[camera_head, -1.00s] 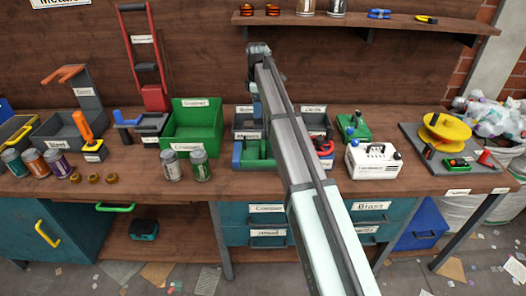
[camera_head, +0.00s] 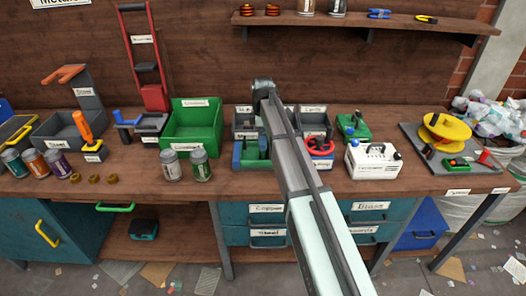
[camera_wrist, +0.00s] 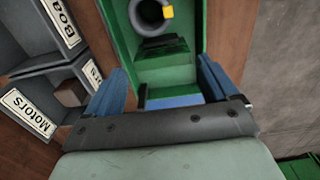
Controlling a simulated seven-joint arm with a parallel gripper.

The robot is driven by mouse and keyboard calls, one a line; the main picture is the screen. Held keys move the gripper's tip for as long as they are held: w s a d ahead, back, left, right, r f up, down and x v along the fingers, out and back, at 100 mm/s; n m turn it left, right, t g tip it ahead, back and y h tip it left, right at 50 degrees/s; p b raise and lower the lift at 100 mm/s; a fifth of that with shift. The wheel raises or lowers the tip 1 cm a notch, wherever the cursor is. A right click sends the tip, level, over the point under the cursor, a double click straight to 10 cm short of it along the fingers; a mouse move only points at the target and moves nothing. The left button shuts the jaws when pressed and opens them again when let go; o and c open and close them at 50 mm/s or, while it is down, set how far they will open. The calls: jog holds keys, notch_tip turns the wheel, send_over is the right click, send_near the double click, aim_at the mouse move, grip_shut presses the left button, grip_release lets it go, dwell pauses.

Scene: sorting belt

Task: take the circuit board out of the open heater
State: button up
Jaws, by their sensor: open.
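In the wrist view, an open green housing (camera_wrist: 186,62) lies below my gripper (camera_wrist: 163,78). A dark ring with a yellow piece (camera_wrist: 167,12) and a dark block (camera_wrist: 163,44) show in or at its far part. I cannot tell for sure that this housing is the heater, and I cannot make out the circuit board. My gripper is open, with one blue finger on each side of the housing's near part.
Labelled grey bins (camera_wrist: 28,113), one reading Motors, stand close on the left in the wrist view. In the head view, a white box (camera_head: 373,163) and a small green device (camera_head: 352,125) stand right of the arm. A large green bin (camera_head: 193,130) and cans stand left.

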jog(key=shift+s+d+f, duration=0.1)
jog(key=shift+s+f, duration=0.05)
jog(key=shift+f, duration=2.7)
jog(key=c, duration=0.8)
